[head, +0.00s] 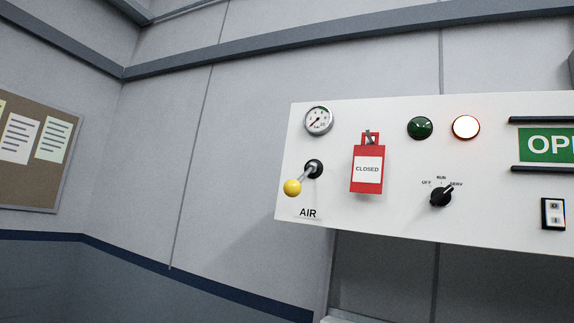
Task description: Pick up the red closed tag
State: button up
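The red closed tag (367,188) hangs on the white control panel in the head view, right of the picture's middle. It has a white label reading "CLOSED" and a slot at its top. A small metal hook (369,138) passes through the slot. The tag hangs nearly upright against the panel face. My gripper is not in view, so whether it is open or shut does not show.
The white panel (390,225) carries a lever with a yellow knob (292,188) marked AIR, left of the tag. A gauge (319,121), a green lamp (420,128), a lit lamp (466,127), a black selector knob (441,196) and a green sign (548,146) surround it.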

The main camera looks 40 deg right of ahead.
aim_at(368, 166)
jog(key=i+j+z, duration=0.15)
jog(key=i, duration=0.35)
jog(key=i+j+z, duration=0.15)
jog(key=i, duration=0.35)
jog(key=i+j+z, duration=0.1)
jog(key=z, duration=0.35)
jog(key=i+j+z, duration=0.2)
jog(key=z, duration=0.3)
jog(key=i+j+z, duration=0.25)
jog(key=z, duration=0.2)
